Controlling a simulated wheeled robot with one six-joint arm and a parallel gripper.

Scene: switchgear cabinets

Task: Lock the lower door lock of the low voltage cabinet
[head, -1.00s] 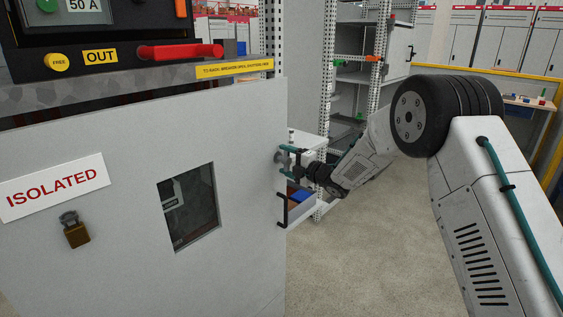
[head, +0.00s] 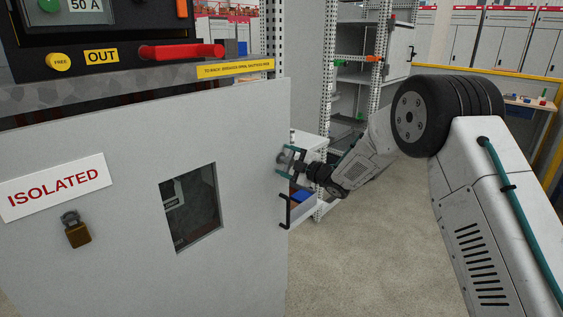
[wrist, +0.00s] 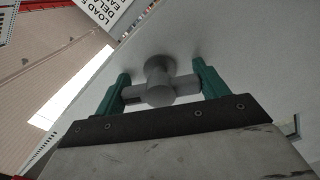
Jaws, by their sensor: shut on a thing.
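The grey cabinet door (head: 120,150) fills the left of the head view, with an ISOLATED sign and a small window. My gripper (head: 290,160) is at the door's right edge, in a tilted pose. In the wrist view my gripper (wrist: 161,70) has its two teal fingers either side of a grey T-shaped lock knob (wrist: 160,86) on a pale door panel. The fingers are shut on the ends of its crossbar, which lies nearly level across the wrist picture. In the head view the knob is small and mostly covered by the fingers.
A black door handle (head: 285,212) sits just below my gripper. A padlock (head: 76,230) hangs on the door at left. A red lever (head: 181,51) sits above the door. Open shelving (head: 365,75) stands behind my arm. The floor (head: 370,240) at centre right is clear.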

